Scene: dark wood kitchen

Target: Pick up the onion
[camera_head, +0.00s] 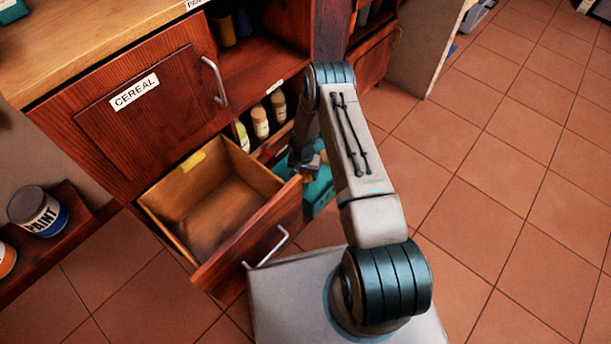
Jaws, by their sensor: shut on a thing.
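My gripper (308,172) is at the end of my arm, low beside the right end of the open drawer's front. It is small and dark in the head view, and the arm partly covers it. A small golden-brown patch of the onion (309,178) shows at the fingertips, above a teal container (320,193). The gripper is shut on it. Most of the onion is hidden, and I cannot tell whether it touches the container.
An open, empty wooden drawer (212,215) juts out left of my gripper. Several bottles (260,121) stand on the shelf behind. A cupboard door labelled CEREAL (130,110) is above the drawer. A paint can (38,211) stands at left. The tiled floor (510,180) at right is clear.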

